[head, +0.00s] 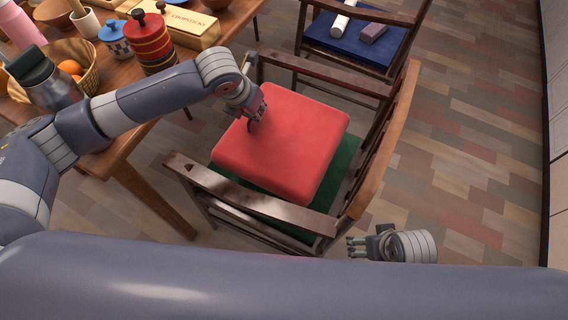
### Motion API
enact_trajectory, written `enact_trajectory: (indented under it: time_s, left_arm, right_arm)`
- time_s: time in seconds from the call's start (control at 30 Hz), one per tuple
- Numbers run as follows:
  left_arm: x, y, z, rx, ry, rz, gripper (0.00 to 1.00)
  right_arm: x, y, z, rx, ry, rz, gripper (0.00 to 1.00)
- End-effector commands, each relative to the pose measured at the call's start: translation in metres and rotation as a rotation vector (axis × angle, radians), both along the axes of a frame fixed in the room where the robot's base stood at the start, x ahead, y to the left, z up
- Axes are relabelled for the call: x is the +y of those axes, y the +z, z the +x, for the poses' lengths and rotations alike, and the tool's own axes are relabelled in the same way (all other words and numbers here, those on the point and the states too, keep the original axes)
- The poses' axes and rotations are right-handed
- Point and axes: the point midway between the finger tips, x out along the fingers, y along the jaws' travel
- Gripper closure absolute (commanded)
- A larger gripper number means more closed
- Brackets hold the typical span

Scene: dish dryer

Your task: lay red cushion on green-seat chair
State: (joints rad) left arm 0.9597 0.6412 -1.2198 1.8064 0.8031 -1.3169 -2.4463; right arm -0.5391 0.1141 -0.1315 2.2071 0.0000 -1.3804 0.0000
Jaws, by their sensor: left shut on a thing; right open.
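The red cushion (285,142) is over the seat of the green-seat chair (345,165), between its wooden armrests. Green seat shows along the cushion's right and lower edges; I cannot tell whether the cushion rests on the seat or is held just above it. My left gripper (254,118) is shut on the cushion at its upper left edge. My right gripper (356,246) is open and empty, just beyond the chair's front right corner in the picture. My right forearm crosses the bottom of the view.
A wooden table (128,140) at the left holds a dark-lidded bottle (48,82), a fruit basket (91,78), a red stacked container (150,42) and a chopsticks box (186,28). A blue-seat chair (350,45) with small items stands behind. The floor at right is clear.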

Motion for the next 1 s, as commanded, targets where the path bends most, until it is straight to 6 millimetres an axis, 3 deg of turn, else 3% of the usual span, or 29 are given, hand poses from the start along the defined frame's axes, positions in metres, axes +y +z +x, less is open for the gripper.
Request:
enact_trajectory:
  time_s: [0.5,0.67,0.9,1.0]
  left_arm:
    - [0.0,-0.053,0.0,-0.002,-0.001,-0.001,1.0]
    - [-0.001,-0.065,0.0,-0.001,0.0,-0.002,1.0]
    - [0.0,-0.102,0.0,-0.001,0.0,0.0,1.0]
    - [0.0,-0.104,0.0,-0.003,-0.001,-0.002,1.0]
  right_arm:
    - [-0.003,0.053,-0.012,-0.029,-0.003,0.001,0.23]
    - [-0.003,0.053,-0.013,-0.03,-0.003,0.001,0.23]
    - [-0.003,0.045,-0.015,-0.031,-0.005,0.001,0.23]
    - [-0.003,0.045,-0.015,-0.031,-0.005,0.001,0.23]
